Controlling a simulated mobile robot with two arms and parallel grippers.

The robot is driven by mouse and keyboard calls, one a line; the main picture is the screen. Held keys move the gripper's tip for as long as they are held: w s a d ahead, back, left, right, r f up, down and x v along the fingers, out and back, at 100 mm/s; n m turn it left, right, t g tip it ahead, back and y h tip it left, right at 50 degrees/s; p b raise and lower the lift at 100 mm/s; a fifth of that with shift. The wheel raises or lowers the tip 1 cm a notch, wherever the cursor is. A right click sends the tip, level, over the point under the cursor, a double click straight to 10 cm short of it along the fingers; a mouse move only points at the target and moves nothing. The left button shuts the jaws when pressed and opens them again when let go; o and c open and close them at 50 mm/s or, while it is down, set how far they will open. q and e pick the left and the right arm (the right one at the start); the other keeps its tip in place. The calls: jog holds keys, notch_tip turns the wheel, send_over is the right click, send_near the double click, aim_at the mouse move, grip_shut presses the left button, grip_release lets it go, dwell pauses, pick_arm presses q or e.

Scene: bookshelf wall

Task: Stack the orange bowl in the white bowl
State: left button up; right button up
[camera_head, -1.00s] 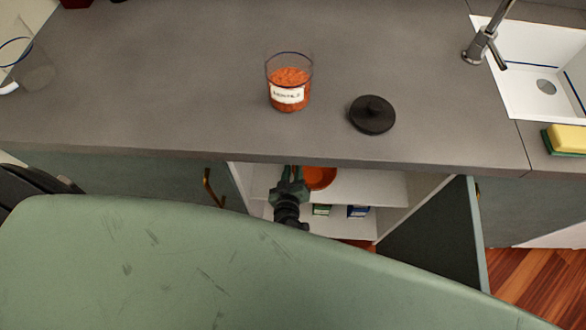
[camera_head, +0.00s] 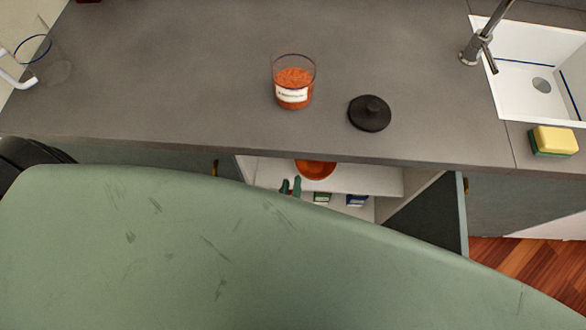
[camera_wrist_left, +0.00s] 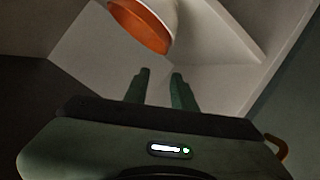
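The orange bowl (camera_head: 315,169) shows on the upper shelf inside the open cabinet, partly hidden by the counter edge. In the left wrist view, an orange surface (camera_wrist_left: 138,27) shows at the top beside a white curved outer wall (camera_wrist_left: 165,15). This looks like the orange bowl in the white bowl, but both are cut off, so the exact fit is unclear. My left gripper (camera_head: 290,186) is at the cabinet opening, below and left of the bowl. In the left wrist view its fingers (camera_wrist_left: 159,85) are apart, empty and clear of the bowl. My right gripper is not in view.
The cabinet door (camera_head: 430,218) stands open on the right. A green box (camera_head: 321,197) and a blue box (camera_head: 356,200) are on the lower shelf. A labelled jar (camera_head: 293,92) and a black lid (camera_head: 370,113) stand on the counter; a sponge (camera_head: 555,141) is near the sink.

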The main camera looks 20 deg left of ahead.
pick_arm(q)
jog(key=shift+s+d+r, duration=0.1)
jog(key=shift+s+r, duration=0.05)
jog(key=shift+s, duration=0.25)
jog(key=s+f+m+g+h, duration=0.6)
jog(key=s+f, duration=0.4)
jog(key=f, duration=0.5)
jog(key=s+a+f+m+g+y, duration=0.1)
jog(key=s+a+f+m+g, duration=0.1)
jog(key=s, duration=0.7)
jog(key=s+a+f+m+g+y, duration=0.1)
jog(key=s+a+f+m+g, duration=0.2)
jog(key=s+a+f, duration=0.4)
jog(key=shift+s+a+g+y, duration=0.4)
jog(key=shift+s+a+g, duration=0.4)
jog(key=shift+s+a, duration=0.2)
jog(key=shift+d, duration=0.1)
